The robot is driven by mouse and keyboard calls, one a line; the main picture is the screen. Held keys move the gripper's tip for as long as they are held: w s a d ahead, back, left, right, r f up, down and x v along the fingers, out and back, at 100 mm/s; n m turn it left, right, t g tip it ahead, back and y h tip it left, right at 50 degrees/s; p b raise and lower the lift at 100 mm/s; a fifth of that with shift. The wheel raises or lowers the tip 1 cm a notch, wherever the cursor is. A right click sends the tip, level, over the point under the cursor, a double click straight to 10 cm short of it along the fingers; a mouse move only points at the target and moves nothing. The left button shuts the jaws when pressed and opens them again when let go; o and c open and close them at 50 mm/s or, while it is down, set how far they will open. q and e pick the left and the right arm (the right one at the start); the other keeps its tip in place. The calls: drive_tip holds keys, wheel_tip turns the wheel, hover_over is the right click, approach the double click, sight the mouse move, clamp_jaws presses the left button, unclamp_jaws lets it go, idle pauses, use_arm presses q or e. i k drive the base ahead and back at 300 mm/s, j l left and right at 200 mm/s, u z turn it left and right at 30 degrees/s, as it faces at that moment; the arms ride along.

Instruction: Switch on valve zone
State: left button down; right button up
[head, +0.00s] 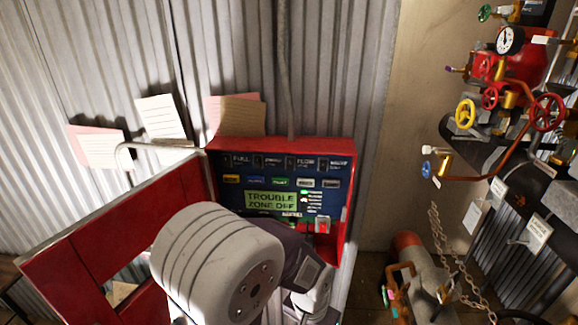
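A red alarm panel (349,190) stands open against the corrugated wall. Its dark blue face (225,188) has a row of small labelled modules on top; the labels are too small to read surely. Below is a row of coloured tags or buttons (281,182). A green display (270,200) reads "TROUBLE ZONE OFF". One of my arms covers the panel's lower part. Neither gripper can be made out. No switch marked valve can be read clearly.
The panel's red door (95,245), with a window opening, swings out left. Paper sheets (163,117) hang above it. Right are red and yellow valve wheels (466,113), a gauge (509,40), pipes and a chain (450,245). A red-ended cylinder (407,241) is lower right.

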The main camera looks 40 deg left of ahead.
sight(323, 164)
drive_tip(key=u, duration=1.25)
